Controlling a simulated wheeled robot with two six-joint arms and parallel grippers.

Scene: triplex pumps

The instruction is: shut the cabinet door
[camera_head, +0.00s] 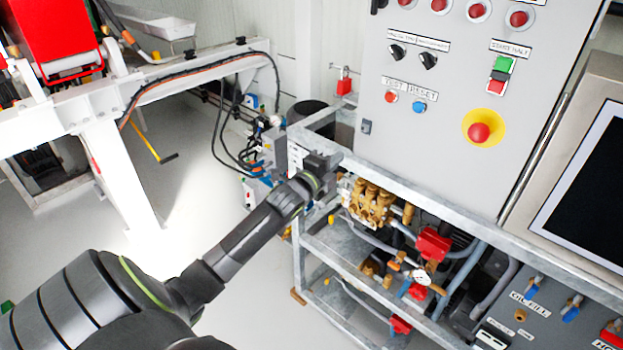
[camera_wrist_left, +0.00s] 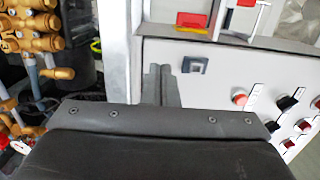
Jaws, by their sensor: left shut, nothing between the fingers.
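The cabinet door (camera_head: 450,110) is a light grey panel with knobs, push buttons and a yellow-ringed red stop button, filling the upper right of the head view. It also shows in the left wrist view (camera_wrist_left: 215,92), turned on its side. A small dark latch (camera_head: 366,127) sits near its left edge, also seen in the wrist view (camera_wrist_left: 194,65). My left gripper (camera_head: 333,160) is shut and empty, close to the door's lower left corner. Its fingers (camera_wrist_left: 163,75) overlap the panel beside the latch; I cannot tell whether they touch. The door's gap is not clear. My right gripper is out of view.
Below the door, a galvanised frame (camera_head: 400,187) holds brass pump parts (camera_head: 370,202), hoses and red valves. A screen (camera_head: 588,180) stands to the right. A white steel beam structure (camera_head: 110,150) is at the left. Open floor (camera_head: 200,170) lies between.

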